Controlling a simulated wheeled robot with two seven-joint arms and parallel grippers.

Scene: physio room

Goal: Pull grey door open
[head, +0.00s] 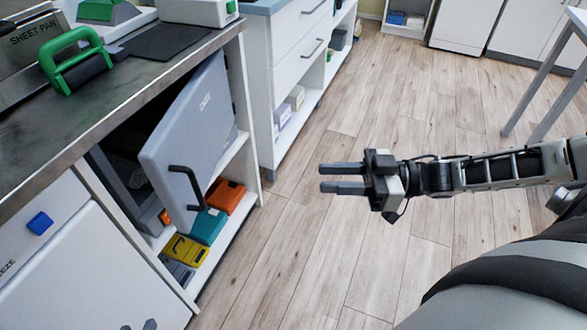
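The grey door (205,125) is on the cabinet under the counter at the left. It stands partly open, swung out from the cabinet front. Its black handle (188,183) is near the lower left of the door's face. My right gripper (342,178) is to the right of the door, over the floor, apart from the door and handle. Its two fingers point left with a gap between them, and nothing is between them. My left gripper is not in view.
Orange (227,193), teal (207,226) and yellow (184,250) cases sit on the low shelf below the door. The dark-topped counter (110,105) overhangs the cabinet. A white drawer unit (295,50) stands beyond. A table leg (550,65) is at upper right. The wooden floor between is clear.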

